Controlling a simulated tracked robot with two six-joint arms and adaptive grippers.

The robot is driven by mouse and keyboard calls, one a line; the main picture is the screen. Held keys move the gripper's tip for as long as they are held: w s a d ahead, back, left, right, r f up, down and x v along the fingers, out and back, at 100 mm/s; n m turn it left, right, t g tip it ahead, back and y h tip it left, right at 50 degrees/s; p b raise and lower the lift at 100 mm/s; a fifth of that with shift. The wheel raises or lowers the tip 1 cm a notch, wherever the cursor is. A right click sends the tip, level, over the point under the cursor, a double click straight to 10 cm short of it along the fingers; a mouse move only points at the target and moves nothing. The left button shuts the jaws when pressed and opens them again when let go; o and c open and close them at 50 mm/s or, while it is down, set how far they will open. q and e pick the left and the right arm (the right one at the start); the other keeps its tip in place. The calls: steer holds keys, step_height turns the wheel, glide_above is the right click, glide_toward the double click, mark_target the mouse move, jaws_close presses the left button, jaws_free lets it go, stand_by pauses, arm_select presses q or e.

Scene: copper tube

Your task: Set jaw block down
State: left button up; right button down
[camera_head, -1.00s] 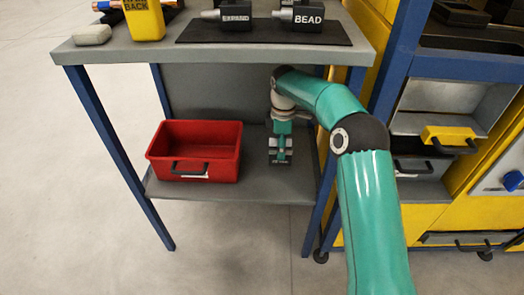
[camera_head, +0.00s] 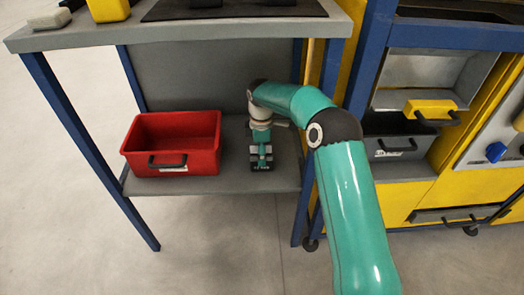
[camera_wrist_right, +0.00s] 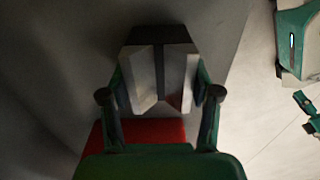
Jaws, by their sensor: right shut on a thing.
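My right gripper (camera_head: 261,158) is over the right part of the grey lower shelf (camera_head: 215,185), to the right of the red bin. It points down and is shut on the dark jaw block (camera_head: 261,167), which is small in the head view. The block is at or just above the shelf; I cannot tell whether it touches. In the right wrist view the dark block (camera_wrist_right: 158,36) shows beyond the pale pads of my right gripper (camera_wrist_right: 160,85). My left gripper is not in view.
The red bin (camera_head: 195,160) with a black handle stands on the lower shelf at left. The bench top (camera_head: 60,40) overhangs the shelf. Blue legs (camera_head: 75,130) stand at the corners. A yellow cabinet (camera_head: 400,205) stands at right. Bare shelf lies between bin and gripper.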

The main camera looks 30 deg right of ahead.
steer(key=shift+c, duration=1.2)
jaws_free()
steer(key=shift+r, duration=0.2)
step_height(320, 180, up, 6)
steer(key=p, duration=0.3)
steer(key=shift+r, duration=0.65)
